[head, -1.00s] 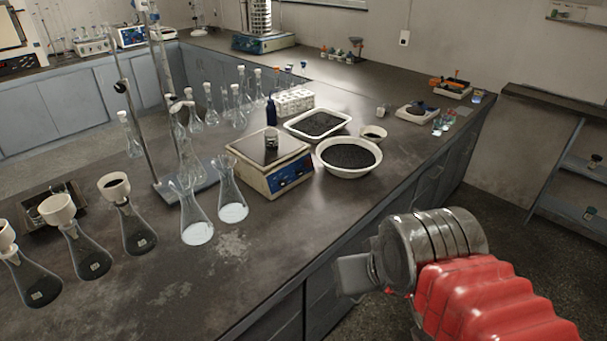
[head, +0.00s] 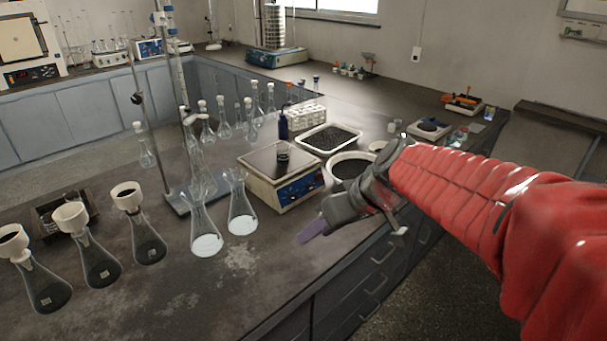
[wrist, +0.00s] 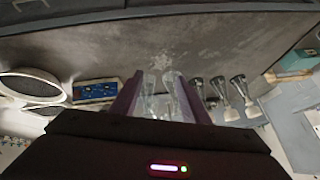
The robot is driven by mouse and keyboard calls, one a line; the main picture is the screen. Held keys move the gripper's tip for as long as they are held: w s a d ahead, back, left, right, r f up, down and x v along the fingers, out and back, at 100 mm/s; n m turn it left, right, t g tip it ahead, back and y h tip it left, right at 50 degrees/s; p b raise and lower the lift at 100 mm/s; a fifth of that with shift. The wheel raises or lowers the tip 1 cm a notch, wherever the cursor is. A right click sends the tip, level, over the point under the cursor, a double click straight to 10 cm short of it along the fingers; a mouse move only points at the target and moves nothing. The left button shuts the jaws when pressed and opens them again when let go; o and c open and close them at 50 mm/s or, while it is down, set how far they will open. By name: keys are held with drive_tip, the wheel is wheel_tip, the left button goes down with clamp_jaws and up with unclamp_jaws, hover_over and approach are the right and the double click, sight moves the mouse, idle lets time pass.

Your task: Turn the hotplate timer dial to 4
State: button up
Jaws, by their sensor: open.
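A low device (head: 280,178) with a flat metal top and a blue front panel stands mid-bench in the head view, a small dark vessel on it. I cannot tell for sure whether it is the hotplate, and no dial marking is readable. Its blue panel also shows at the left in the wrist view (wrist: 96,91). My gripper (head: 312,230) is in front of this device near the bench's front edge, apart from it. Its two purple fingers in the wrist view (wrist: 159,80) are spread with nothing held between them.
Two conical flasks with white contents (head: 206,225) stand left of my gripper. Several funnel-topped flasks (head: 148,235) are farther left. A white bowl (head: 340,180) and a tray (head: 328,139) of dark grains lie right of and behind the device. The front bench surface is mostly clear.

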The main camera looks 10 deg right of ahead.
drive_tip(key=w+f+n+y, duration=0.2)
drive_tip(key=w, duration=0.7)
drive_tip(key=n+t, duration=0.2)
drive_tip(key=t, duration=0.4)
approach(312, 188)
drive_tip(key=d+f+v, duration=0.1)
drive_tip(key=v, duration=0.4)
drive_tip(key=shift+s+a+r+y, duration=0.1)
drive_tip(key=shift+s+a+y, duration=0.1)
drive_tip(key=shift+y, duration=0.1)
drive_tip(key=shift+a, duration=0.1)
drive_tip(key=x, duration=1.3)
drive_tip(key=shift+w, duration=0.45)
drive_tip(key=shift+c, duration=0.2)
